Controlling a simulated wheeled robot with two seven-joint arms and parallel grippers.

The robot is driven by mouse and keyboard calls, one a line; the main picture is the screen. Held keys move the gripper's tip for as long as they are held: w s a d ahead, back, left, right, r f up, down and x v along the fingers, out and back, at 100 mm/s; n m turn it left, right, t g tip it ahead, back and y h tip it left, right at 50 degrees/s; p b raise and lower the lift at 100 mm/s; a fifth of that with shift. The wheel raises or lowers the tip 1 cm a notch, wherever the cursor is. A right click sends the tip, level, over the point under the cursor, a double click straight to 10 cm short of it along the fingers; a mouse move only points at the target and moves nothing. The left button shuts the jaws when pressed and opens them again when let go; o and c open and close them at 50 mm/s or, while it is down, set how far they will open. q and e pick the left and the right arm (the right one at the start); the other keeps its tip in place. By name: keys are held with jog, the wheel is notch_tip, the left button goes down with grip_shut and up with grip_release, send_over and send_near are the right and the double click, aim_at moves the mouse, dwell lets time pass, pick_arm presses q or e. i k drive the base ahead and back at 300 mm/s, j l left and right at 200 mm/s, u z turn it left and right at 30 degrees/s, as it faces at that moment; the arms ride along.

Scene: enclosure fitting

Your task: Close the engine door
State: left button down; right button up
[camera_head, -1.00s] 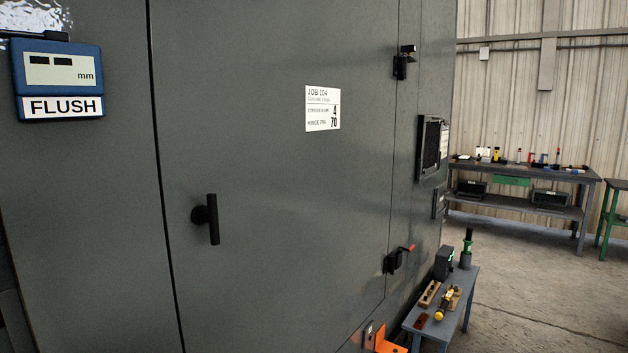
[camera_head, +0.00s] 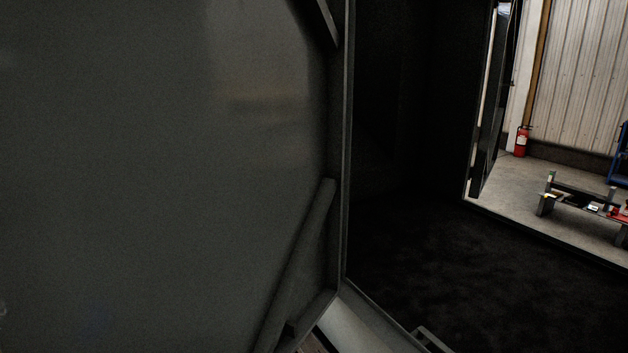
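A large grey door-like panel (camera_head: 170,170) fills the left half of the view, very close. I take it for the engine door, seen on its inner face, but I cannot be sure. A slanted grey bar (camera_head: 300,265) runs along its lower right part. Its upright edge (camera_head: 347,130) borders a dark opening, so the panel stands open beside it. No handle, latch or hinge shows. Neither of my grippers is in view.
The dark interior (camera_head: 420,260) has a black floor. A pale sill (camera_head: 370,320) lies at the bottom. Through a far opening on the right show a concrete floor (camera_head: 505,190), a red fire extinguisher (camera_head: 522,141) and a low bench (camera_head: 580,195) with small items.

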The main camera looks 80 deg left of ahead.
aim_at(171, 171)
jog(key=k+u, duration=0.3)
jog(key=k, duration=0.4)
jog(key=k+j+u, duration=0.15)
jog(key=k+u, duration=0.2)
jog(key=k, duration=0.3)
jog(key=k+j+u, duration=0.15)
jog(key=j, duration=0.35)
jog(key=k+j+u, duration=0.15)
jog(key=j, duration=0.4)
jog(key=j+u, duration=0.15)
jog(key=j, duration=0.35)
jog(key=k+j+z, duration=0.35)
jog(key=k+z, duration=0.15)
